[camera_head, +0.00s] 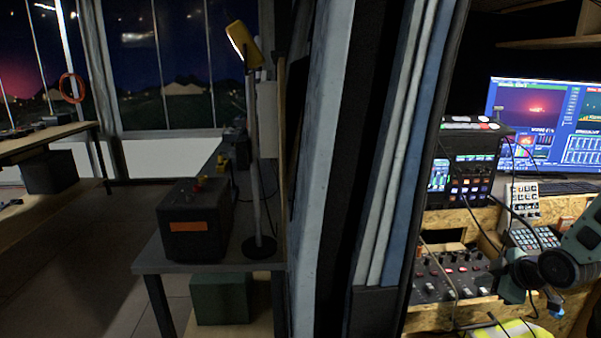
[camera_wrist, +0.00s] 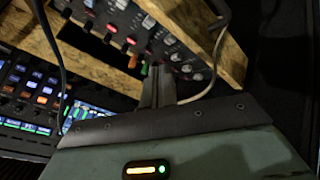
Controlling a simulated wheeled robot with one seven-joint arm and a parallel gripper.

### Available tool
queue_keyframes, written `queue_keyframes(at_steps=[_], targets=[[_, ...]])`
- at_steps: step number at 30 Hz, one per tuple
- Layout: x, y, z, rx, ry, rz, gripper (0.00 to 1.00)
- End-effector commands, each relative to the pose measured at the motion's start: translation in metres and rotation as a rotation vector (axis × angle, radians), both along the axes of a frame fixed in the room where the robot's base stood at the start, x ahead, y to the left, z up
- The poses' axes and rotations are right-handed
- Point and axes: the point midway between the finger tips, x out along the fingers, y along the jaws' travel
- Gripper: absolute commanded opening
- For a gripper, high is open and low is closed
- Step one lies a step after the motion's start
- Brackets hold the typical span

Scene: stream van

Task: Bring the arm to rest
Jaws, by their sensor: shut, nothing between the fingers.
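My gripper (camera_wrist: 157,72) shows in the wrist view, its narrow grey fingers together and empty. They point toward a panel of knobs and faders (camera_wrist: 125,30) set in a chipboard frame. I cannot tell whether the fingertips touch the panel. In the head view my green and dark arm reaches in from the right edge, in front of the desk equipment. The fingers are not clear there.
The chipboard console holds a knob panel (camera_head: 452,272), a video switcher (camera_head: 470,160) and a keypad (camera_head: 535,238). Loose cables hang before it. A monitor (camera_head: 545,120) stands behind. A van door edge (camera_head: 322,170) divides the view. A lamp (camera_head: 245,45) and dark box (camera_head: 195,222) stand left.

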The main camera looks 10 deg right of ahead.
Motion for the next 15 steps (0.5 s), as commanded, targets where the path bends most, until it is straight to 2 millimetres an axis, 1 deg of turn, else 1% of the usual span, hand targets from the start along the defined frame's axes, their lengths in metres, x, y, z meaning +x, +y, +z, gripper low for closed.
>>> queue_keyframes(at_steps=[8, 13, 15], targets=[[-0.005, 0.021, 0.013, 0.013, 0.100, -0.077, 0.00], [-0.014, 0.042, 0.027, 0.028, 0.183, -0.167, 0.00], [-0.019, 0.054, 0.036, 0.038, 0.221, -0.217, 0.00]])
